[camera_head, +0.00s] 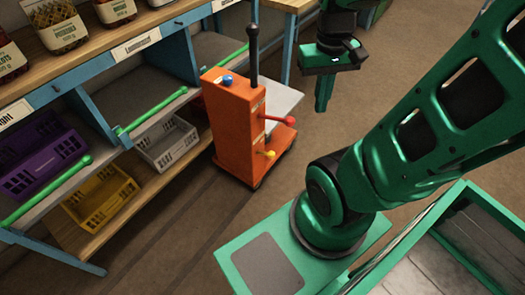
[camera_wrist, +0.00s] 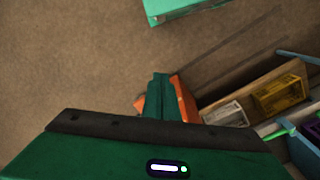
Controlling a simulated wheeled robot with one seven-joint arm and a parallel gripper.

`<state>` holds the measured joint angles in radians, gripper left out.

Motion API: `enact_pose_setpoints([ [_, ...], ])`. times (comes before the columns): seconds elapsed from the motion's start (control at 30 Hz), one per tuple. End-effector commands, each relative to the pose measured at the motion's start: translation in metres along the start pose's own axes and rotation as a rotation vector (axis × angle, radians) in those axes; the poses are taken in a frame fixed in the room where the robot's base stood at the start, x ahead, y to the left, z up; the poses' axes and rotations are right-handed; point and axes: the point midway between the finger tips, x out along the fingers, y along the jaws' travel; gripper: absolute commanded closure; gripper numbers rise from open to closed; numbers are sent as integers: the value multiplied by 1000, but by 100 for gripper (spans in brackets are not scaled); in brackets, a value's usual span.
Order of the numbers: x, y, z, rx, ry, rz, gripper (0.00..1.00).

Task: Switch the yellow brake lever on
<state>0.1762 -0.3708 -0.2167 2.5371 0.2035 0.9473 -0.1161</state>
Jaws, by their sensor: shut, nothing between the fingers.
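The yellow brake lever (camera_head: 265,154) sticks out low on the side of an orange cart (camera_head: 228,130), pointing right and slightly down. A red lever (camera_head: 280,119) sits above it on the same side. A blue knob (camera_head: 228,79) is on the cart's top. My gripper (camera_head: 323,104) is shut and empty, pointing down, to the right of the cart and higher up in the head view. In the wrist view my gripper (camera_wrist: 160,82) covers much of the orange cart (camera_wrist: 184,98), and the yellow lever cannot be made out there.
A blue-framed shelf (camera_head: 90,85) with jars on top stands at the left. It holds a purple crate (camera_head: 40,160), a yellow crate (camera_head: 100,198) and a grey crate (camera_head: 165,143). Brown floor (camera_head: 330,135) is free right of the cart.

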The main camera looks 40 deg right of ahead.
Motion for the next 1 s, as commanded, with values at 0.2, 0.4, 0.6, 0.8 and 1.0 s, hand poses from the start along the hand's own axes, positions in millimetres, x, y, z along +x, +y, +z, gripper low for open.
enact_pose_setpoints([
  [0.2,39,-22,-61,-221,8,81,100],
  [0.4,84,-51,-110,-437,22,150,100],
  [0.6,138,-86,-148,-666,31,214,100],
  [0.8,199,-123,-172,-894,39,267,100],
  [1.0,244,-150,-183,-1059,48,301,100],
])
